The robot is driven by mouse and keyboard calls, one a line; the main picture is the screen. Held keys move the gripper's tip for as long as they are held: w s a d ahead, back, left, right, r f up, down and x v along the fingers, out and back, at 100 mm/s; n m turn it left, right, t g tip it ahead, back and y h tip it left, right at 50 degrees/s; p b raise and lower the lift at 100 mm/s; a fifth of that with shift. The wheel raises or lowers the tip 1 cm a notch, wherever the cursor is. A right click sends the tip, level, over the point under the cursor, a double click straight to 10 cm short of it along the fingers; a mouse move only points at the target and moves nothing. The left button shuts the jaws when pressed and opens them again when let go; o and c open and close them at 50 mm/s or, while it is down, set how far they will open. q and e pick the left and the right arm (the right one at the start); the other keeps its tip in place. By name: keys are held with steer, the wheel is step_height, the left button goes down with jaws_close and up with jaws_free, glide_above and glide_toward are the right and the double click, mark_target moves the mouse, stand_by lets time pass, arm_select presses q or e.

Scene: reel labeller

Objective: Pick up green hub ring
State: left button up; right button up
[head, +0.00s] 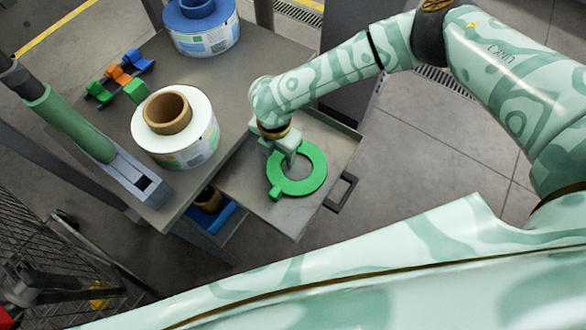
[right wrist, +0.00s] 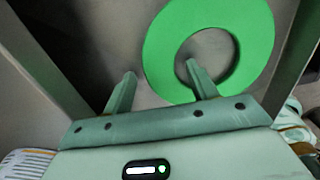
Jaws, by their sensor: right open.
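The green hub ring (head: 319,174) lies flat in the open drawer, with a small tab on its near left edge. It also shows in the right wrist view (right wrist: 165,40). My right gripper (head: 281,158) is open just above the ring's left side in the head view. In the right wrist view its two fingers (right wrist: 161,78) are spread. One fingertip is outside the ring's band and the other overlaps its inner edge by the hole. I cannot tell how far the tips are above the ring. My left gripper is not in view.
The drawer (head: 291,221) has low walls and a dark handle (head: 341,191). The grey table (head: 230,100) holds a white reel (head: 200,135), a blue reel (head: 205,38) and small coloured blocks (head: 122,72). A green roller (head: 70,122) stands left. A wire cart (head: 50,250) is lower left.

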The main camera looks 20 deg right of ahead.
steer(key=shift+r, duration=0.15)
steer(key=c, duration=1.1)
steer(key=shift+c, duration=0.2)
